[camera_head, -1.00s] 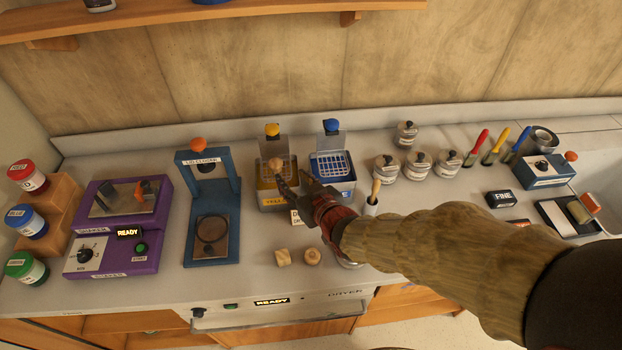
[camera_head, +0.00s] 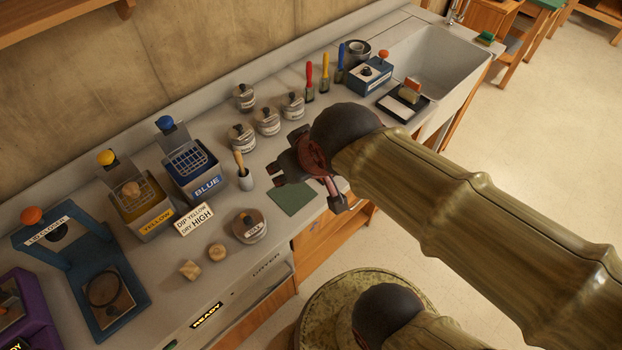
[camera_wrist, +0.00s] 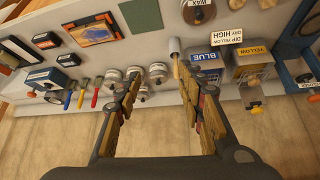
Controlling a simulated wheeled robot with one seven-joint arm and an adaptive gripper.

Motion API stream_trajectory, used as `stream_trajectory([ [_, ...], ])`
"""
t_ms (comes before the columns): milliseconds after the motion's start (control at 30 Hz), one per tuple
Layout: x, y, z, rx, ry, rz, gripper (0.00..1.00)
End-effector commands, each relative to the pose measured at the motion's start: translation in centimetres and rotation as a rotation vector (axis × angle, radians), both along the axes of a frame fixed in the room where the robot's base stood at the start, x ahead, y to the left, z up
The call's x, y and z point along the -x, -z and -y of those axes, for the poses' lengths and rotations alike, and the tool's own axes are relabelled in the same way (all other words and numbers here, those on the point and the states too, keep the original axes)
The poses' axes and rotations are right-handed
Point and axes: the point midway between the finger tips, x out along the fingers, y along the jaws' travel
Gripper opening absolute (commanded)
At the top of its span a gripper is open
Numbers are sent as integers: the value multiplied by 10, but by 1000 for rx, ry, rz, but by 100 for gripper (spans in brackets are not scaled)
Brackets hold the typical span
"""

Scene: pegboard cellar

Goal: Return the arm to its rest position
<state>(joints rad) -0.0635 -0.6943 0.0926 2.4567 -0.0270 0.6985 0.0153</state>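My gripper (camera_head: 279,177) is above the counter, to the right of the blue dip bin and near the small lidded jars in the head view. In the wrist view my gripper (camera_wrist: 166,88) has its two fingers spread wide apart with nothing between them. My arm (camera_head: 470,215) reaches in from the lower right of the head view.
The blue bin (camera_head: 207,187) stands beside the yellow one. Lidded jars (camera_head: 268,122), a cup with a wooden handle (camera_head: 245,182), and a wax tin (camera_head: 249,226) are near my gripper. A sink (camera_head: 432,72) is at right.

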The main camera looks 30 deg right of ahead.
Motion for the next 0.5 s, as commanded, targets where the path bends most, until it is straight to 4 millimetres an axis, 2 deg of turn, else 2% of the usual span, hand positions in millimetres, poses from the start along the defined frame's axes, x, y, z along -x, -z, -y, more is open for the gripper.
stream_trajectory([
  [33,17,-4,7,-5,25,-23,39],
  [100,36,-6,12,-10,45,-58,39],
  [200,52,-6,16,-13,58,-87,39],
  [500,56,-5,16,-15,60,-98,39],
])
